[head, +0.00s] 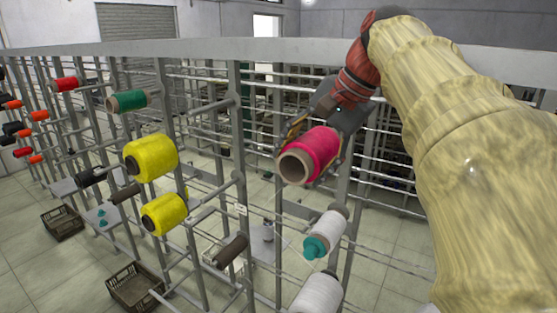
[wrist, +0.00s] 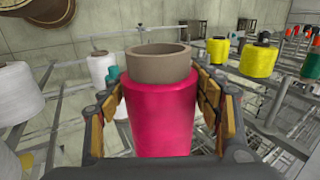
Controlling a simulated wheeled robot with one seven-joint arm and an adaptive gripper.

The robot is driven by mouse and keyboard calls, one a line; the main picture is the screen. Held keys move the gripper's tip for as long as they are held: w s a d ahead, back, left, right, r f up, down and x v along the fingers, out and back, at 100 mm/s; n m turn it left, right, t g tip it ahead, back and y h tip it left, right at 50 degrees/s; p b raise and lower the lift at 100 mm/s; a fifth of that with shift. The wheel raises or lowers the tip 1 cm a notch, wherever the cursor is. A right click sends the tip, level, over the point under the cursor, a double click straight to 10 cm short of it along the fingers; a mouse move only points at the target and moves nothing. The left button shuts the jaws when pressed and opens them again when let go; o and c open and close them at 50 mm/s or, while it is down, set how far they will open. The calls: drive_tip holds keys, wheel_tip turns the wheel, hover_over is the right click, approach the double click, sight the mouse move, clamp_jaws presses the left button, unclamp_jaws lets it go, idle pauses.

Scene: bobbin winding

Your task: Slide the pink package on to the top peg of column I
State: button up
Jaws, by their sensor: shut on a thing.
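The pink package (head: 319,148) is a bright pink roll on a brown tube, held in the air at the centre right of the head view. Its open tube end faces the camera, tilted down and to the left. My gripper (wrist: 157,85) is shut around the pink package, with a finger on each side in the wrist view. In the head view my gripper (head: 314,133) is partly hidden behind the package. A rack column (head: 241,150) with a bare top peg (head: 212,107) stands left of the package. I cannot read which column is I.
Yellow packages (head: 151,158), a green one (head: 128,101) and a red one (head: 65,84) sit on pegs to the left. White packages (head: 326,232) sit below the pink one. Brown crates (head: 136,288) stand on the floor.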

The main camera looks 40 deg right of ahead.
drive_tip(key=shift+d, duration=0.1)
drive_tip(key=shift+w+d+p, duration=0.4)
drive_tip(key=shift+d+p, duration=0.1)
drive_tip(key=shift+d, duration=0.4)
drive_tip(key=shift+w+d+p, duration=0.4)
drive_tip(key=shift+d+p, duration=0.1)
drive_tip(key=shift+d, duration=0.4)
drive_tip(key=shift+w+d+p, duration=0.4)
drive_tip(key=shift+d+p, duration=0.1)
drive_tip(key=shift+d, duration=0.4)
drive_tip(key=shift+w+d+p, duration=0.4)
drive_tip(key=shift+d+p, duration=0.15)
drive_tip(key=shift+d, duration=0.4)
drive_tip(key=shift+w+d+p, duration=0.4)
drive_tip(key=shift+d+p, duration=0.2)
drive_tip(key=shift+d, duration=0.3)
drive_tip(key=shift+w+d+p, duration=0.4)
drive_tip(key=shift+d+p, duration=0.15)
drive_tip(key=shift+d, duration=0.4)
